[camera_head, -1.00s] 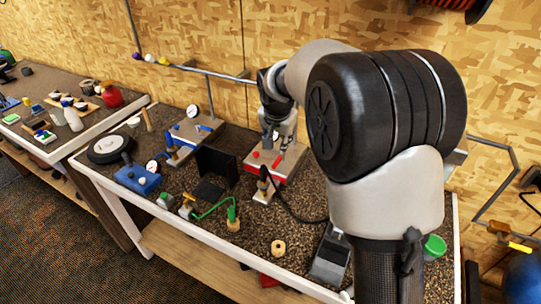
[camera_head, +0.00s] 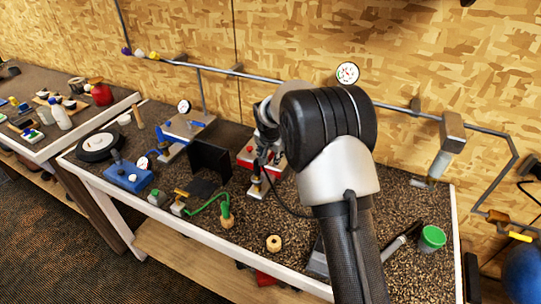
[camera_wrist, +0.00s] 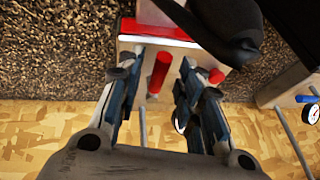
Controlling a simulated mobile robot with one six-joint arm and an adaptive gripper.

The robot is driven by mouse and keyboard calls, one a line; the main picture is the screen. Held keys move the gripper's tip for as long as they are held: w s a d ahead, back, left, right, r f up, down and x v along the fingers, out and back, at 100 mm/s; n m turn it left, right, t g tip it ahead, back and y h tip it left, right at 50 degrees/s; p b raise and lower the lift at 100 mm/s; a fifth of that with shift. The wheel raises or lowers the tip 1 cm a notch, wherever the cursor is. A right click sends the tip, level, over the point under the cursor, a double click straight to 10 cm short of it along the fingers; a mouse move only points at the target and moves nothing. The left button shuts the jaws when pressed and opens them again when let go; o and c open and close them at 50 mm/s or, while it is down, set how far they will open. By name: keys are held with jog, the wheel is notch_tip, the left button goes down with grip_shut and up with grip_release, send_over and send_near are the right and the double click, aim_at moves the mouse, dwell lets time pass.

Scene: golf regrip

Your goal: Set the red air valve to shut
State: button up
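The red-based unit (camera_head: 246,157) with a pale top stands toward the back of the bench, partly hidden by my arm in the head view. In the wrist view, its pale top (camera_wrist: 150,47) carries an upright red handle (camera_wrist: 159,73). A second, smaller red piece (camera_wrist: 217,76) sits to its right. I cannot tell for sure which red part is the air valve. My gripper (camera_wrist: 156,68) is open, its fingers on either side of the upright red handle with gaps showing. In the head view, the fingertips are mostly hidden behind my arm.
A black upright panel (camera_head: 209,160) stands left of the red unit. A blue-based unit (camera_head: 187,130) with a gauge is further left. A green hose (camera_head: 205,203) and a wooden ring (camera_head: 273,243) lie in front. A green cup (camera_head: 432,238) is at right.

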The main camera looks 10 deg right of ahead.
jog(key=shift+c, duration=0.6)
grip_shut()
